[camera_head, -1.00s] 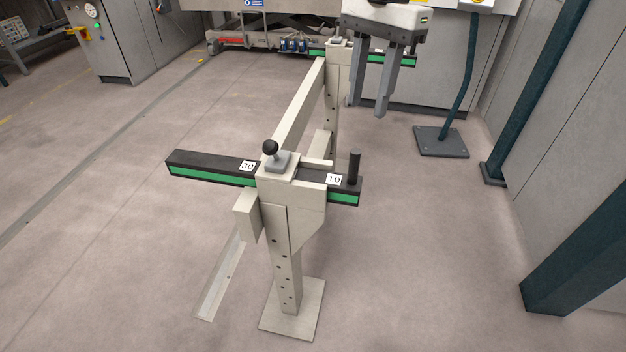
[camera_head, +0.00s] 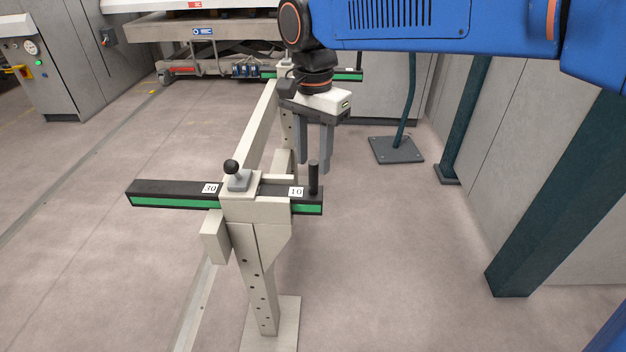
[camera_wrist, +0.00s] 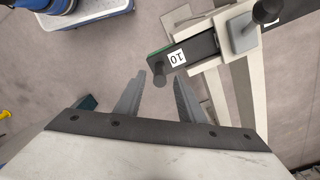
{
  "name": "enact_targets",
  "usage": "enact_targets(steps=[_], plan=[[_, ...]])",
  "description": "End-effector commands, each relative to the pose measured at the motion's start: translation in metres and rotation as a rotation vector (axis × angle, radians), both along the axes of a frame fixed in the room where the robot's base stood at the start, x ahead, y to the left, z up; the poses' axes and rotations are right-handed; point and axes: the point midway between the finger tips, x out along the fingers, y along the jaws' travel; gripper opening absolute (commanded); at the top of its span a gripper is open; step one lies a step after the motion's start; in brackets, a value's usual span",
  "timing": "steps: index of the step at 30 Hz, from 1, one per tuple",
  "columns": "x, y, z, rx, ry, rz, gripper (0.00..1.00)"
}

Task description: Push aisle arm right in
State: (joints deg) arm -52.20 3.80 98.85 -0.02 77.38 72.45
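The near sliding arm (camera_head: 160,196) is a black bar with a green side stripe, running through the head of a cream stand (camera_head: 258,270). Labels 30 and 10 show on either side of the head. A dark upright peg (camera_head: 313,180) stands at the bar's right end. My gripper (camera_head: 314,167) points down with its fingers apart, beside and beyond the peg in the head view. In the wrist view the peg (camera_wrist: 160,74) appears between the two fingertips (camera_wrist: 159,74), with nothing gripped. Whether a finger touches it I cannot tell.
A black-knobbed clamp (camera_head: 236,175) tops the stand. A cream beam (camera_head: 258,125) runs back to a second stand with a similar green-striped bar (camera_head: 350,76). A dark post (camera_head: 562,195) stands at right. The floor to the left is open.

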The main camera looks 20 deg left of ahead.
Motion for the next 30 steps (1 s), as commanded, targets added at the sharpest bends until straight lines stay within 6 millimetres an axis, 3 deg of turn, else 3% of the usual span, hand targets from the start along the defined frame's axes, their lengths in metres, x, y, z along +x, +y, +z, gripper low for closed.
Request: enact_targets(steps=[6,12,25,30], plan=[[0.0,0.0,-0.038,-0.001,0.001,0.0,0.36],[0.0,0.0,-0.06,-0.001,0.001,0.0,0.36],[0.0,0.0,-0.068,0.0,0.0,0.0,0.36],[0.0,0.0,-0.068,0.0,0.0,0.0,0.0]])
